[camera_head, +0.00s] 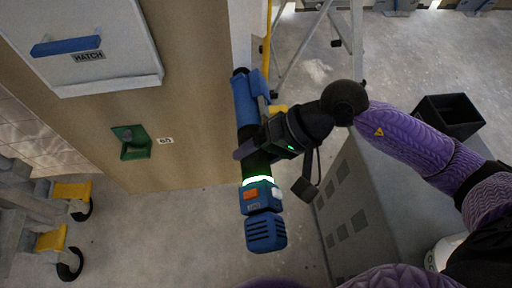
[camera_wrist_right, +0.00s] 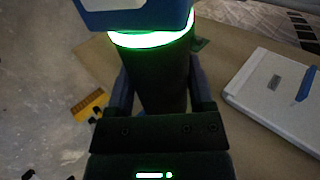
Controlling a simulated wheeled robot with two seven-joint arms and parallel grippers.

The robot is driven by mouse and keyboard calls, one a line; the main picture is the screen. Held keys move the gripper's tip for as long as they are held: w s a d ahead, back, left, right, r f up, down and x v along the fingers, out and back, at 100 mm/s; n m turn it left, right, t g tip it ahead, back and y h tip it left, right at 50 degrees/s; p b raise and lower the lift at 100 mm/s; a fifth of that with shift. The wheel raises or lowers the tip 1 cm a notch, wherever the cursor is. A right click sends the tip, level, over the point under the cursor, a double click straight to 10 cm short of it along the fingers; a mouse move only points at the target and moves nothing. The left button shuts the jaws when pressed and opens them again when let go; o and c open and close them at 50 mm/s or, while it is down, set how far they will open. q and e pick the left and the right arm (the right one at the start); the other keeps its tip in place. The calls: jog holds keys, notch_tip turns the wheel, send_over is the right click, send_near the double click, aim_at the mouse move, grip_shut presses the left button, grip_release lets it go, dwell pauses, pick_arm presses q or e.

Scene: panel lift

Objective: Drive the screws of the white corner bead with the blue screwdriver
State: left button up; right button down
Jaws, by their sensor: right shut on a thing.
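The blue screwdriver (camera_head: 263,230) is a power tool with a blue body, a dark handle and a lit green-white ring. My right gripper (camera_head: 258,140) is shut around its dark handle. The tool's blue head points up the picture beside the edge of the tan wall panel; its tip cannot be made out. In the right wrist view the handle (camera_wrist_right: 160,80) stands between the fingers, with the lit ring above. A pale upright strip (camera_head: 241,35) at the panel's right edge looks like the white corner bead. Its lower part is hidden behind the tool, and no screws can be made out. My left gripper is not in view.
The tan panel (camera_head: 195,120) carries a white hatch (camera_head: 110,75) with a blue handle and a green fixture (camera_head: 131,142). A grey cabinet (camera_head: 365,215) stands right of the tool. A ladder (camera_head: 355,40) stands behind. A wheeled frame (camera_head: 35,215) is at left. Floor is clear below the panel.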

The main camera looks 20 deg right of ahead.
aim_at(267, 172)
jog(key=shift+s+a+p, duration=0.25)
jog(key=shift+s+a, duration=0.05)
jog(key=shift+s, duration=0.65)
jog(key=shift+s+a+p, duration=0.2)
jog(key=shift+s+a, duration=0.05)
jog(key=shift+s, duration=0.65)
